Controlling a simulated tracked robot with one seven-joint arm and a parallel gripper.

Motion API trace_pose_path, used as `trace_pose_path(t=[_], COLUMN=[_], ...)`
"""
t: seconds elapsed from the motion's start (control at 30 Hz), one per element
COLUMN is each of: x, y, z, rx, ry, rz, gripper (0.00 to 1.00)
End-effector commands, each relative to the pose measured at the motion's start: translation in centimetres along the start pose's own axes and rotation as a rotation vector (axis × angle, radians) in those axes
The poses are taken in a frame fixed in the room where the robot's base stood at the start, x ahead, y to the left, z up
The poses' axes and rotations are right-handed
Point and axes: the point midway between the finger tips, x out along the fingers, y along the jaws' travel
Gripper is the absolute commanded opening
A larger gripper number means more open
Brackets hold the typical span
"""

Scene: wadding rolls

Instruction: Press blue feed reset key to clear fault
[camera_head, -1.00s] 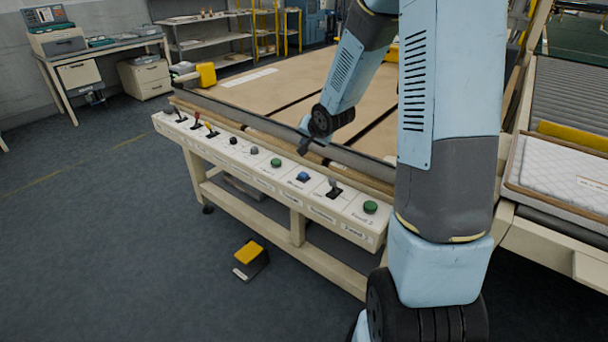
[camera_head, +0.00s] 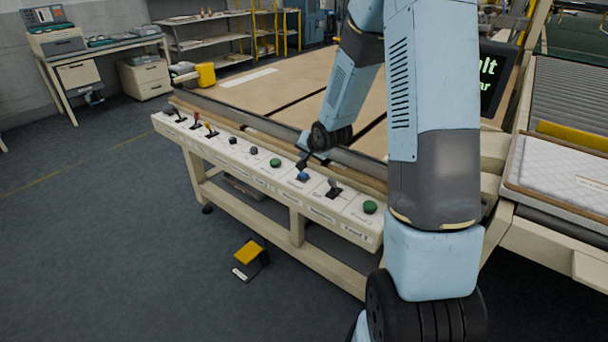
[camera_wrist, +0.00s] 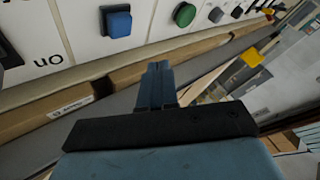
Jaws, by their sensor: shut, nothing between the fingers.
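The blue key (camera_head: 303,176) sits on the white control panel (camera_head: 262,180) along the table's front edge, between a green button (camera_head: 275,163) and a black lever switch (camera_head: 334,190). In the wrist view the blue key (camera_wrist: 117,21) is at the top, left of a green button (camera_wrist: 184,14). My gripper (camera_head: 302,164) is shut and empty, just above and behind the blue key in the head view. In the wrist view its closed fingers (camera_wrist: 157,72) point up toward the panel, with a gap to the blue key. Whether it touches anything is not visible.
A dark screen (camera_head: 494,80) with green text, partly hidden by my arm, shows "lt" and "ar". Another green button (camera_head: 370,207) lies at the panel's right end. A yellow-topped foot pedal (camera_head: 249,257) stands on the floor. The floor at left is open.

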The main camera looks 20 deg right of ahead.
Motion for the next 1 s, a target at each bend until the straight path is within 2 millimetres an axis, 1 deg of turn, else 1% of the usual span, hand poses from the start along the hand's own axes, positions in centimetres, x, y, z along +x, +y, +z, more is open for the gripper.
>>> trace_pose_path(t=[0.03,0.2,0.4,0.6,1.0], x=[0.5,1.8,2.8,3.1,3.1], y=[0.4,1.3,2.0,2.3,2.2], z=[0.5,1.4,2.1,2.3,2.3], rx=[0.001,0.0,-0.001,-0.001,-0.002], ry=[-0.004,-0.003,-0.002,-0.001,-0.001], rz=[0.002,0.002,0.001,0.001,0.001], gripper=[0.0,0.0,0.0,0.0,0.0])
